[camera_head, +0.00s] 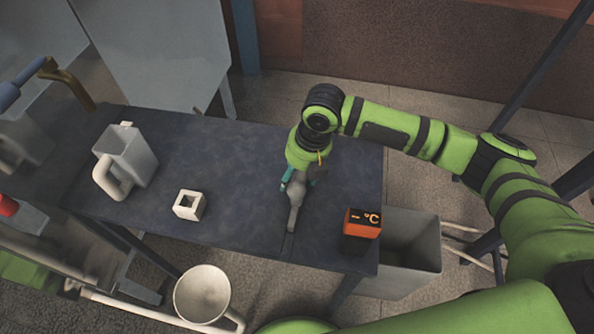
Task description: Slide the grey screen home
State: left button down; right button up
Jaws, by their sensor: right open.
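My right gripper (299,184) points down over the dark table, with teal parts at its fingers. It is open. A grey piece with a narrow tail (293,218) shows directly below the fingers and reaches toward the table's front edge. It may be the grey screen or its handle, but I cannot tell, nor whether the fingers touch it. A thin line or seam in the table top runs near its lower end. My left gripper is not in view.
A translucent jug (133,155) and a white square ring (189,205) stand on the table's left half. The middle is clear.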

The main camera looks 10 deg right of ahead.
jog(key=v, duration=1.2)
